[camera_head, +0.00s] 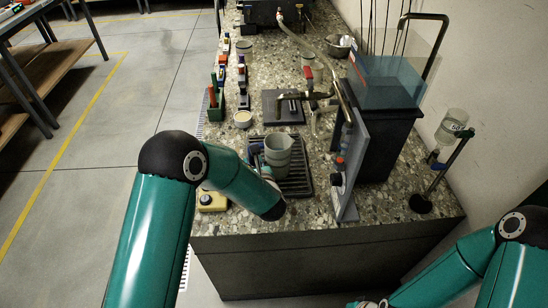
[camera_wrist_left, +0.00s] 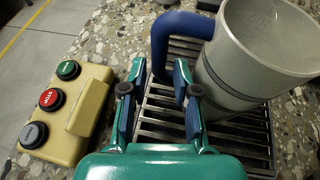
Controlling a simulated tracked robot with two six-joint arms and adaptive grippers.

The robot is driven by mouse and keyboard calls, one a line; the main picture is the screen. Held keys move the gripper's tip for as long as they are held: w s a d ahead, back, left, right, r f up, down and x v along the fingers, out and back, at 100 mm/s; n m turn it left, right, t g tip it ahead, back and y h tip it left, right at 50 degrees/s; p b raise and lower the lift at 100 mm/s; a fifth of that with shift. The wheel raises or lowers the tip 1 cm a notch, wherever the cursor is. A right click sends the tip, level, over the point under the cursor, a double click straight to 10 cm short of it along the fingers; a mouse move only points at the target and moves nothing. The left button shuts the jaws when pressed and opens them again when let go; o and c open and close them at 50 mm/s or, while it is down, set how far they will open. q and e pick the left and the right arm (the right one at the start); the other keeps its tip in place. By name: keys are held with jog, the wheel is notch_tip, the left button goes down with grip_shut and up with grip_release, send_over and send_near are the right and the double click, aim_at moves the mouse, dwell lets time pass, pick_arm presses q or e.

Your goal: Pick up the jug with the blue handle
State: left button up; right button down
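The jug, pale grey with a darker band, stands upright on a slatted drain grate (camera_head: 295,186). The jug shows in the head view (camera_head: 278,152) and at the upper right of the left wrist view (camera_wrist_left: 265,50). Its blue handle (camera_wrist_left: 178,25) faces left and curves down toward my left gripper. My left gripper (camera_wrist_left: 160,70) is open, one finger on each side of the handle's lower part. I cannot tell whether a finger touches it. In the head view my left forearm mostly hides this gripper. My right arm is at the lower right, its gripper not clearly visible.
A yellow button box (camera_head: 212,201) with several coloured buttons sits left of the grate. An upright grey panel (camera_head: 350,165) and a clear tank (camera_head: 388,80) stand to the right. A tap (camera_head: 308,95) is behind the jug. The counter's front edge is close.

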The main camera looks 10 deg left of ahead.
aim_at(252, 161)
pick_arm(q)
jog(key=shift+p+x, duration=0.3)
jog(key=shift+x, duration=1.6)
grip_shut()
